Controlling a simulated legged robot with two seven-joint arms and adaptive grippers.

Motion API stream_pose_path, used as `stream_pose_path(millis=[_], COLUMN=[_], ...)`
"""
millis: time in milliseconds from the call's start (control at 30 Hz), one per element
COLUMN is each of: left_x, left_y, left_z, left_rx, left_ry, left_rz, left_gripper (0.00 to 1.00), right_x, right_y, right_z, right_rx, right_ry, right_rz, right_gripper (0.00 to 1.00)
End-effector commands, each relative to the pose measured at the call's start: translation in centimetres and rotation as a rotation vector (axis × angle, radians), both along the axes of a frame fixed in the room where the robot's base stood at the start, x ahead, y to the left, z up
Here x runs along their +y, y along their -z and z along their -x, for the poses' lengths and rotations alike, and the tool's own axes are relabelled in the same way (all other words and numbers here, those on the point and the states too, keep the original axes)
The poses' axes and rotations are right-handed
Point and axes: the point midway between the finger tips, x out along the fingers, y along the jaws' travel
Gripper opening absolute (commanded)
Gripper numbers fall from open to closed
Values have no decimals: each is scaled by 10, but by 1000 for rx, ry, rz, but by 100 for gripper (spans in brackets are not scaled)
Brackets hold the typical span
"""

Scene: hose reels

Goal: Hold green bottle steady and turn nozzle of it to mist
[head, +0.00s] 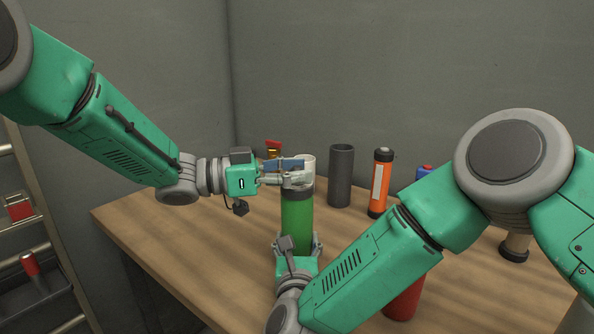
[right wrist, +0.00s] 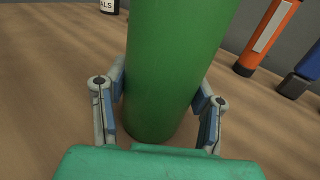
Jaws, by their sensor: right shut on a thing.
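The green bottle (head: 297,222) stands upright on the wooden table, with a dark collar and a white nozzle (head: 308,163) on top. My right gripper (head: 297,243) is shut on the lower part of the bottle. In the right wrist view, its fingers (right wrist: 160,95) press the green bottle (right wrist: 172,65) from both sides. My left gripper (head: 292,172) is level with the nozzle, coming from the left, with its fingertips at the nozzle's near and far sides. I cannot tell whether they grip it. The nozzle's setting marks cannot be read.
Behind and right of the bottle stand a dark grey cylinder (head: 340,176) and an orange bottle (head: 380,183). A red object (head: 404,302) and a blue-topped one (head: 424,172) are partly behind my right arm. The table's left side (head: 150,222) is clear.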

Motion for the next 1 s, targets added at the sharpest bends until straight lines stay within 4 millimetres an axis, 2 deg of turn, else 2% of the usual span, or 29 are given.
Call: stream_pose_path(millis=[33, 100, 567, 1000], left_x=[0, 0, 0, -1], left_y=[0, 0, -1, -1], left_z=[0, 0, 0, 1], left_rx=[0, 0, -1, 0], left_ry=[0, 0, -70, -421], left_rz=[0, 0, 3, 1], left_gripper=[19, 0, 0, 0], right_x=[0, 0, 0, 0], right_y=[-1, -1, -1, 0], right_z=[0, 0, 0, 0], right_rx=[-2, -2, -2, -1], right_ry=[0, 0, 0, 0], right_rz=[0, 0, -1, -1], right_gripper=[11, 12, 11, 11])
